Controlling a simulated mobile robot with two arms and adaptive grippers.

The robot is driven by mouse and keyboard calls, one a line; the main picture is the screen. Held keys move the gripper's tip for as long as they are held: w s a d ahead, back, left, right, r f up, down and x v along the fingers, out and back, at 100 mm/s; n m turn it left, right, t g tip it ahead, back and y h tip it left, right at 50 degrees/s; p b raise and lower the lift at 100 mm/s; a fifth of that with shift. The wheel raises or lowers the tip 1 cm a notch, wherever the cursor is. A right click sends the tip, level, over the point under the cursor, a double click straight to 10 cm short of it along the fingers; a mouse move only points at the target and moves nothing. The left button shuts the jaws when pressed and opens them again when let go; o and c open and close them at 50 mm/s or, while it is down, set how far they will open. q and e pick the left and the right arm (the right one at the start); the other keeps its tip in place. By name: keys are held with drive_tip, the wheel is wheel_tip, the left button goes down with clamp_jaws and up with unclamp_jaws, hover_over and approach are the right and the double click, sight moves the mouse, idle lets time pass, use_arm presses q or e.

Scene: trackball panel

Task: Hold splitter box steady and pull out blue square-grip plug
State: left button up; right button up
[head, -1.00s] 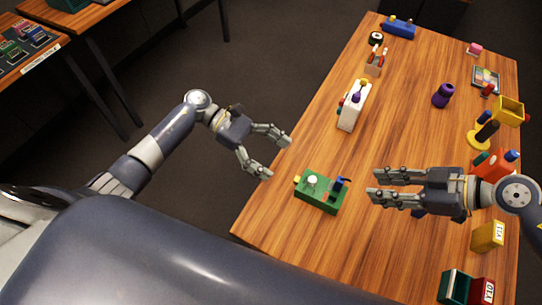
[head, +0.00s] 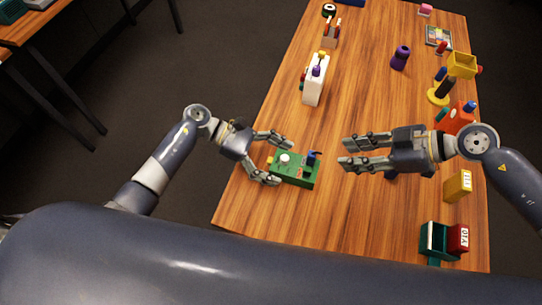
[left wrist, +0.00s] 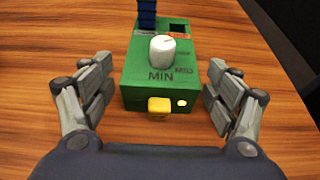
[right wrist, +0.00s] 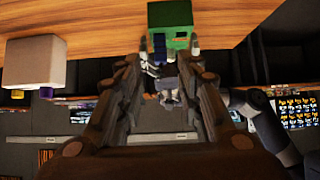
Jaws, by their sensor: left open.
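The green splitter box (head: 283,175) lies near the table's left edge. It has a white knob (left wrist: 162,49), a yellow button (left wrist: 159,106) on its near end and a small light. The blue plug (head: 311,157) stands up at the box's far end; the left wrist view shows its ribbed blue grip (left wrist: 147,14), cut off by the frame. My left gripper (head: 283,162) is open, its fingers on either side of the box's button end, with gaps visible. My right gripper (head: 343,154) is open and empty, right of the box and apart from the plug.
A white box (head: 314,92) with purple and yellow parts stands farther back. A purple bottle-like object (head: 400,57), a yellow block (head: 457,186) and a teal bin (head: 437,240) are to the right. The wood between the white box and the right-hand objects is clear.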

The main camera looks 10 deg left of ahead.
use_arm(q)
drive_tip(key=c, duration=1.2)
use_arm(e)
drive_tip(key=shift+o, duration=0.8)
